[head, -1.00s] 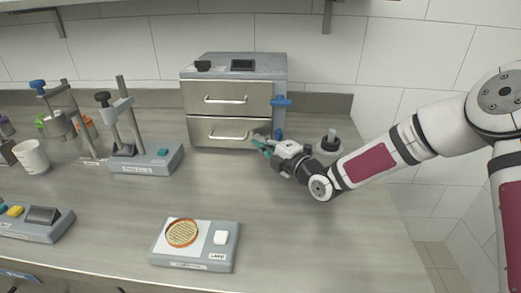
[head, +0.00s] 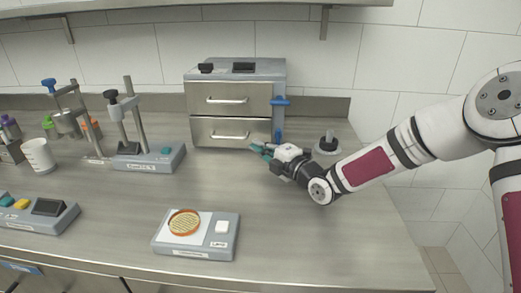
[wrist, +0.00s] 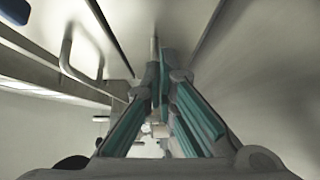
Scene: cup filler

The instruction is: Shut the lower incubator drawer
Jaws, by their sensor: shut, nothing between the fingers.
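The incubator (head: 262,67) is a grey box at the back of the bench with two steel drawer fronts. The lower drawer (head: 205,132) has a bar handle and looks flush, or nearly so, under the upper drawer (head: 205,98). My gripper (head: 256,151) is shut and empty, just in front of the lower drawer's right bottom corner. I cannot tell whether it touches the front. In the wrist view, the teal fingers of my gripper (wrist: 160,75) are together, with a drawer handle (wrist: 68,52) to their left.
Blue levers (head: 280,102) stick out on the incubator's right side. A round grey stand (head: 328,144) is right of my gripper. A grey stand with a post (head: 145,158) is to the left. A petri dish (head: 185,222) rests on a base at the front. The middle bench is clear.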

